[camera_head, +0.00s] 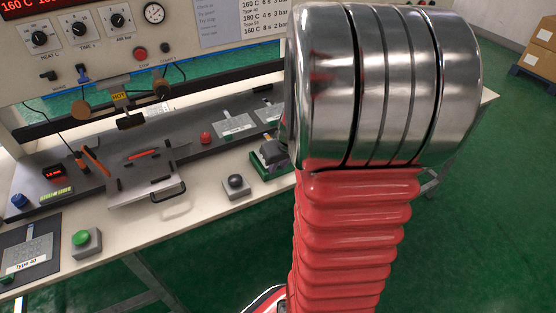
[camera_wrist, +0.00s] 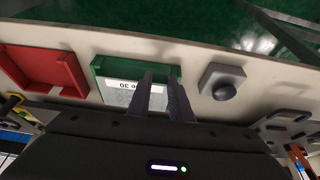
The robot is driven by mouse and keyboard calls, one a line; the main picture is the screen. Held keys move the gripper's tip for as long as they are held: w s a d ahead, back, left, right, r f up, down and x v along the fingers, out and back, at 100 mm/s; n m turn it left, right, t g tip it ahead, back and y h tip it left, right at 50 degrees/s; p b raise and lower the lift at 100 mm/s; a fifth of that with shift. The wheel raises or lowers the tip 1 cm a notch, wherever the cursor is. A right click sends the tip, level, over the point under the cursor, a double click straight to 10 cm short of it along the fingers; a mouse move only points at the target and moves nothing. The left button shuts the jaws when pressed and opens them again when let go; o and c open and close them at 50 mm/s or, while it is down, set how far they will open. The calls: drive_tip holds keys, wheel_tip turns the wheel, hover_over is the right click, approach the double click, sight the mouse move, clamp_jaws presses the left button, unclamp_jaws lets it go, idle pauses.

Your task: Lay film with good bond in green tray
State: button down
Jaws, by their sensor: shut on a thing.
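The green tray (camera_wrist: 96,64) is near the table's edge in the wrist view. In the head view it shows partly behind my arm (camera_head: 262,170). A grey film (camera_wrist: 118,92) with a white label, partly readable as "30" upside down, is within the tray's outline. My gripper (camera_wrist: 161,76) is over the tray with its two dark fingers shut on the film. The fingers hide part of the film and label. I cannot tell whether the film touches the tray floor. In the head view a little of my gripper (camera_head: 272,152) shows at the tray.
A red tray (camera_wrist: 78,68) stands left of the green one in the wrist view. A grey box with a black button (camera_wrist: 222,83) stands close on the right. In the head view, a press with a handled plate (camera_head: 148,190) and a green button (camera_head: 81,238) are left.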

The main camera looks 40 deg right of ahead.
sight(275, 180)
drive_tip(key=shift+f, duration=1.15)
drive_tip(key=shift+s+a+f, duration=0.1)
drive_tip(key=shift+s+f, duration=0.3)
drive_tip(key=shift+f, duration=0.1)
drive_tip(key=shift+s+f, duration=0.1)
drive_tip(key=shift+f, duration=0.4)
drive_tip(key=shift+w+d+f, duration=0.2)
drive_tip(key=shift+w+f, duration=0.15)
drive_tip(key=shift+w, duration=0.1)
drive_tip(key=shift+w+a+f, duration=0.1)
drive_tip(key=shift+w, duration=0.15)
drive_tip(key=c, duration=1.8)
unclamp_jaws()
drive_tip(key=shift+s+a, duration=0.1)
drive_tip(key=shift+s, duration=0.05)
drive_tip(key=shift+c, duration=0.2)
drive_tip(key=shift+o, duration=1.3)
drive_tip(key=shift+s+r, duration=0.1)
drive_tip(key=shift+r, duration=0.25)
drive_tip(key=shift+o, duration=0.3)
drive_tip(key=d+v, duration=0.1)
drive_tip(key=v, duration=1.2)
drive_tip(key=shift+a+r, duration=0.3)
drive_tip(key=shift+r, duration=0.1)
